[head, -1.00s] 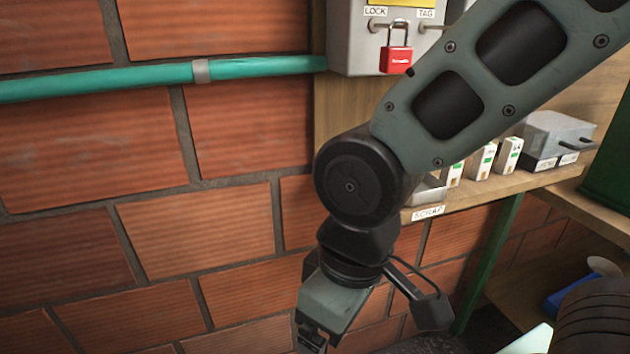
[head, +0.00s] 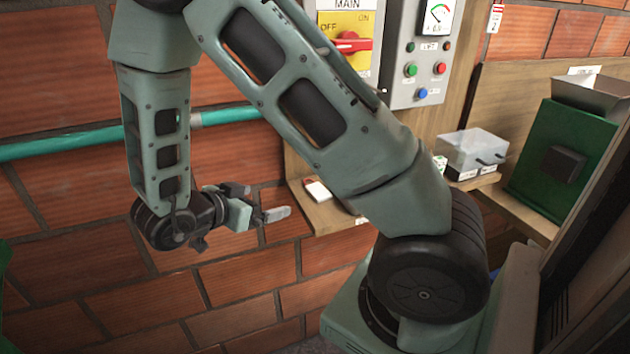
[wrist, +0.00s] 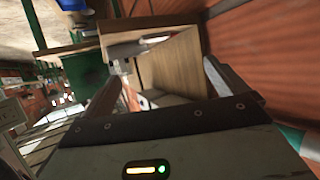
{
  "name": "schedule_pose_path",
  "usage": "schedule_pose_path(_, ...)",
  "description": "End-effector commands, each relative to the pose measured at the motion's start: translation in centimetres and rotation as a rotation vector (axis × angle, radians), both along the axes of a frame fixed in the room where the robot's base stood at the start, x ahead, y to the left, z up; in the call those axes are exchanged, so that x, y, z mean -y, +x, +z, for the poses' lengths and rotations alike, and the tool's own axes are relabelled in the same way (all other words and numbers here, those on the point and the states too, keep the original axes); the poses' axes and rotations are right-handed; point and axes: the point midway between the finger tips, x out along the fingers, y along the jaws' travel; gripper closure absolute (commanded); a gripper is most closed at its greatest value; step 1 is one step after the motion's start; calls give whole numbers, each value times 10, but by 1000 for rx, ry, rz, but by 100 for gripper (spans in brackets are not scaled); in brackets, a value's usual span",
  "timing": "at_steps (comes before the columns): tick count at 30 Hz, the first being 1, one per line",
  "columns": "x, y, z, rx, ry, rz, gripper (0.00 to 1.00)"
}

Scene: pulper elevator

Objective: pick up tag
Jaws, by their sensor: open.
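My gripper (head: 262,208) is at the left of the head view, in front of the brick wall and left of the shelf, pointing right. In the wrist view its two fingers stand wide apart with nothing between them (wrist: 160,88). A small white piece with a red edge (head: 317,190) lies at the shelf's left end, apart from my gripper; I cannot tell if it is the tag. A small red-and-white label (head: 495,18) hangs on the panel's upper right edge, also uncertain. The hooks marked LOCK and TAG are not visible now; my arm covers part of the panel.
The wooden shelf (head: 330,214) juts from the wall. Above it are a main switch (head: 345,45) and a button box (head: 425,65). A clear-lidded box (head: 471,150) and a green machine (head: 562,150) stand right. A green pipe (head: 60,144) crosses the wall.

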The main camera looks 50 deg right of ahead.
Motion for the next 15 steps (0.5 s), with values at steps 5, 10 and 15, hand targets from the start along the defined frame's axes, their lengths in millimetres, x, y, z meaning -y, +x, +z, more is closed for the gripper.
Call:
schedule_pose_path(5,22,-8,-3,-17,-28,-39,2)
schedule_pose_path(10,55,-10,-16,-18,-26,-38,2)
schedule_pose_path(15,87,-11,-30,-17,-25,-36,2)
